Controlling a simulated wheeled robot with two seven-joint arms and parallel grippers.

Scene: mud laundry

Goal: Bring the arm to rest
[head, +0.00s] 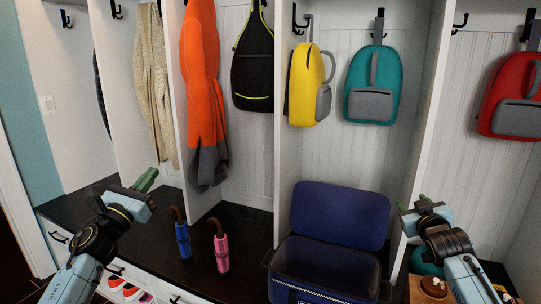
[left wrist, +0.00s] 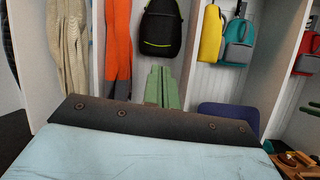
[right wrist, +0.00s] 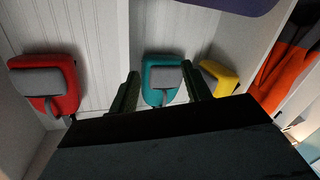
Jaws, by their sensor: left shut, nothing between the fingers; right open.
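My left gripper (head: 146,181) is at the left in the head view, above the dark bench. Its green fingers are closed together with nothing between them, as the left wrist view (left wrist: 161,88) also shows. My right gripper (head: 415,203) is at the lower right in the head view, beside the open blue cooler. In the right wrist view its two dark green fingers (right wrist: 161,92) stand apart, with the teal backpack seen between them in the background. Nothing is held in it.
A blue cooler (head: 340,215) stands with its lid up. A blue umbrella (head: 182,240) and a pink umbrella (head: 221,252) stand on the bench (head: 205,280). Yellow (head: 307,90), teal (head: 374,80) and red (head: 512,98) backpacks hang on hooks. White dividers separate the cubbies.

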